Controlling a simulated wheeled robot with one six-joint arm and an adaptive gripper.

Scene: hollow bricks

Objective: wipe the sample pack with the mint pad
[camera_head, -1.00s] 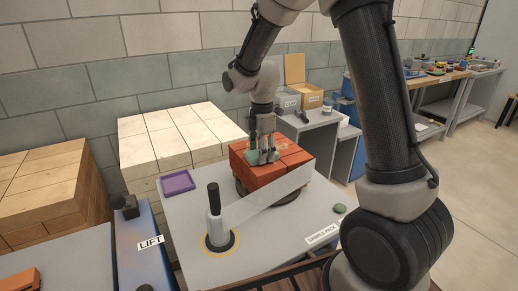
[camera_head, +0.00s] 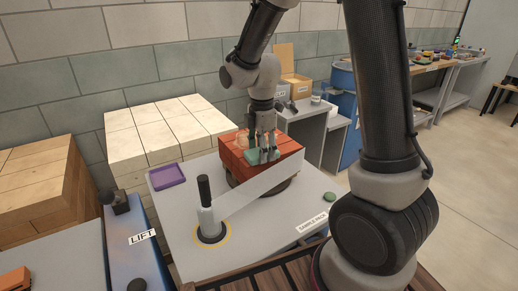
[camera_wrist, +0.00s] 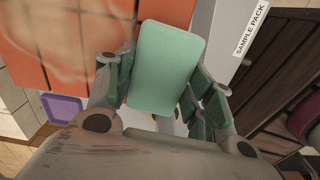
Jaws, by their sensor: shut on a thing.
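The sample pack (camera_head: 240,162), a block of orange-red bricks, sits on a dark round base on the grey table. Its top shows in the wrist view (camera_wrist: 60,50), with pale, blotchy smears. My gripper (camera_head: 265,148) is shut on the mint pad (camera_head: 256,158) above the pack's top, towards its front side. In the wrist view the mint pad (camera_wrist: 165,65) lies between my fingers, its far end over the bricks and its near end past their edge. Whether the pad touches the bricks I cannot tell.
A grey post with a black handle (camera_head: 204,190) and a pale bar (camera_head: 260,186) stand in front of the pack. Pale blocks (camera_head: 150,135) are stacked behind left.

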